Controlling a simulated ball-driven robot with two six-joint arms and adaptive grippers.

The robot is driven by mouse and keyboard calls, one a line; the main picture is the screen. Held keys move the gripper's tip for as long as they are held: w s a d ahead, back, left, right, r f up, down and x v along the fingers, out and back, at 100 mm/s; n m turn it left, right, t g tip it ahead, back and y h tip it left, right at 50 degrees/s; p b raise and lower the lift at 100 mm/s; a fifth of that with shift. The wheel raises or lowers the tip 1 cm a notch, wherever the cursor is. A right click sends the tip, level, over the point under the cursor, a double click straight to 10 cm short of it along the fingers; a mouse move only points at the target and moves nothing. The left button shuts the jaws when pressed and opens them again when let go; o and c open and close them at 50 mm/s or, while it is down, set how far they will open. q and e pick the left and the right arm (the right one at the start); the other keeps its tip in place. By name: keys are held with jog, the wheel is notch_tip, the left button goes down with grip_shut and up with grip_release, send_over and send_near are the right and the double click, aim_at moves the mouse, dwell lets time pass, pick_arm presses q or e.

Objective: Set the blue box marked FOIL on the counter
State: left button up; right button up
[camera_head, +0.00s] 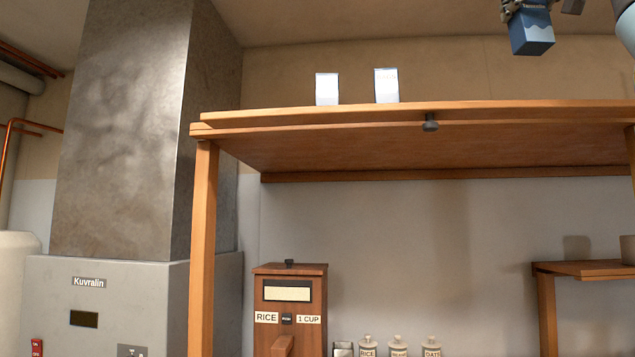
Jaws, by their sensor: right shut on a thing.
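My right gripper (526,8) is at the top right edge, partly cut off by the frame. It is shut on a blue box (532,38), which hangs below it in the air, slightly tilted. No FOIL marking can be read on the faces that show. The box appears above the level of the wooden shelf in the picture; how far in front of it I cannot tell. The counter surface is not clearly in view. My left gripper is not in view.
Two pale upright boxes (386,86) stand on the high wooden shelf (300,115). A wooden RICE dispenser (290,300) and several labelled bottles (398,347) stand below. A small wooden shelf (585,268) with a pot is at right. A grey Kuvralin unit (140,290) is at left.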

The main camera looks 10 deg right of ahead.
aim_at(525, 25)
jog(key=shift+n+y, duration=0.4)
jog(key=shift+y, duration=0.3)
jog(key=s+a+f, duration=0.1)
jog(key=f, duration=0.1)
jog(key=s+a+f, duration=0.1)
jog(key=f, duration=0.1)
jog(key=s+a+f, duration=0.1)
jog(key=f, duration=0.1)
jog(key=s+a+f+n+g+y, duration=0.2)
jog(key=s+a+f, duration=0.5)
jog(key=f, duration=1.2)
jog(key=s+a+f+n+t+y, duration=0.1)
jog(key=s+a+f+n+y, duration=0.3)
jog(key=a+f, duration=1)
jog(key=s+a+f+n+g+y, duration=0.1)
jog(key=s+a+f+y, duration=0.3)
jog(key=f, duration=1.9)
pick_arm(q)
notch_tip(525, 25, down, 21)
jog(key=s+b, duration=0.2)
jog(key=b, duration=1.8)
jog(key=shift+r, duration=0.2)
pick_arm(e)
notch_tip(525, 25, down, 21)
jog(key=shift+w+a+y, duration=0.3)
jog(key=shift+w, duration=0.1)
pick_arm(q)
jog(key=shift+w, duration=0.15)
pick_arm(e)
jog(key=shift+d, duration=0.1)
